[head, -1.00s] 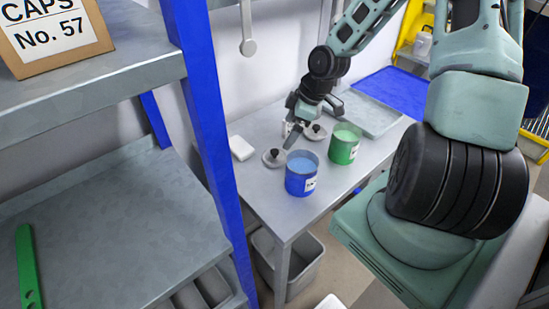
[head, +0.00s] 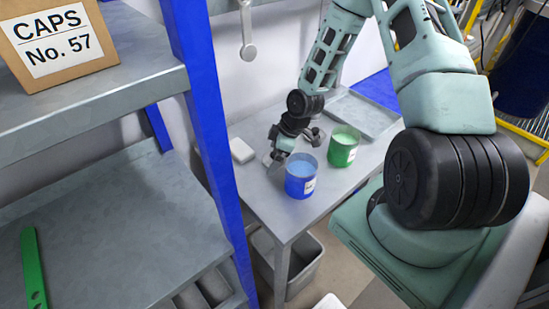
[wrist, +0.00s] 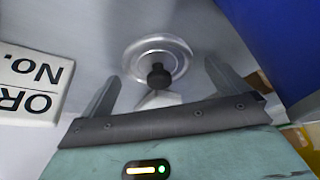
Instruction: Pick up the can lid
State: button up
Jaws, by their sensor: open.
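A round grey metal can lid with a black knob (wrist: 157,57) lies flat on the table in the wrist view, in front of my gripper (wrist: 162,71). The two fingers are spread open on either side of the knob, with nothing held. In the head view my gripper (head: 275,154) points down at the table behind the blue can (head: 300,178) and mostly hides this lid. I cannot tell whether the fingers touch the lid. Another lid (head: 317,136) shows partly near the green can (head: 343,149).
A white labelled block (head: 242,151) lies left of my gripper and also shows in the wrist view (wrist: 32,85). A grey tray (head: 362,115) is at the back right. The blue rack post (head: 208,130) stands left of the table. A grey bin (head: 290,258) is below.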

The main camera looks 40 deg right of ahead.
jog(key=c, duration=1.1)
jog(key=shift+o, duration=0.2)
